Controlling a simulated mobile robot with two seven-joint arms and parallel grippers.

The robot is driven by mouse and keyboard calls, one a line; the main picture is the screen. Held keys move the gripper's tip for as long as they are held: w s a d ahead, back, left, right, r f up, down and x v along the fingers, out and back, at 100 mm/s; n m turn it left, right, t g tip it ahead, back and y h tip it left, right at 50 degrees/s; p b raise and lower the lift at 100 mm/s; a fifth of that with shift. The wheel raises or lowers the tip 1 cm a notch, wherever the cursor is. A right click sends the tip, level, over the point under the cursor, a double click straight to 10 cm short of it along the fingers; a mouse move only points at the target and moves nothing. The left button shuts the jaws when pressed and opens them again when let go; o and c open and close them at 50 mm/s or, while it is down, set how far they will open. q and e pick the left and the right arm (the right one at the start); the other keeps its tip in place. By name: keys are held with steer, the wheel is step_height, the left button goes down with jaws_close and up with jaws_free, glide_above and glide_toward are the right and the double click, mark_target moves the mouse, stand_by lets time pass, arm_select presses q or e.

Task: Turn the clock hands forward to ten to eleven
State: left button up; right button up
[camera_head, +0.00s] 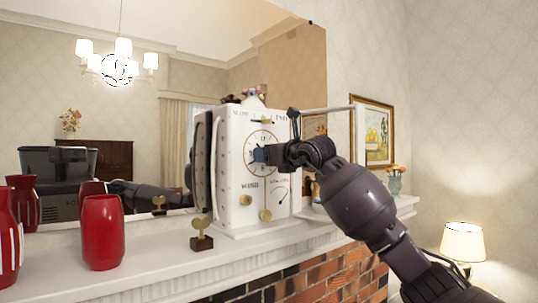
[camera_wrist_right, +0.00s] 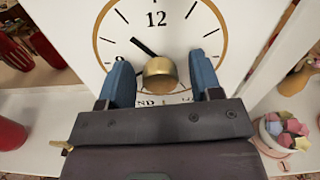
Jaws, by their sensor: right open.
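The white box clock (camera_head: 228,178) stands upright on the mantel, its round brass-rimmed dial facing the room. My right gripper (camera_head: 258,155) is in front of the dial and hides part of it. In the right wrist view, the dial (camera_wrist_right: 183,20) shows 12 at the top. A brass knob (camera_wrist_right: 160,73) at the dial's middle sits between the blue fingers of my right gripper (camera_wrist_right: 160,60), which is open with gaps on both sides. My left gripper does not show.
A red vase (camera_head: 103,232) and a small brass key-shaped piece (camera_head: 201,236) stand on the mantel (camera_head: 150,268) left of the clock. A mirror behind reflects the room. A bowl of colored pieces (camera_wrist_right: 284,133) is right of the clock. A lit lamp (camera_head: 463,241) stands lower right.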

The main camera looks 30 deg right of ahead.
steer(key=s, duration=1)
steer(key=shift+s+d+b, duration=0.3)
steer(key=shift+d+b, duration=0.15)
steer(key=shift+f, duration=0.1)
steer(key=w+m, duration=1)
steer(key=shift+w+a+p, duration=0.15)
steer(key=shift+a+p, duration=0.15)
steer(key=shift+a, duration=0.05)
stand_by(0.6)
steer(key=c, duration=0.9)
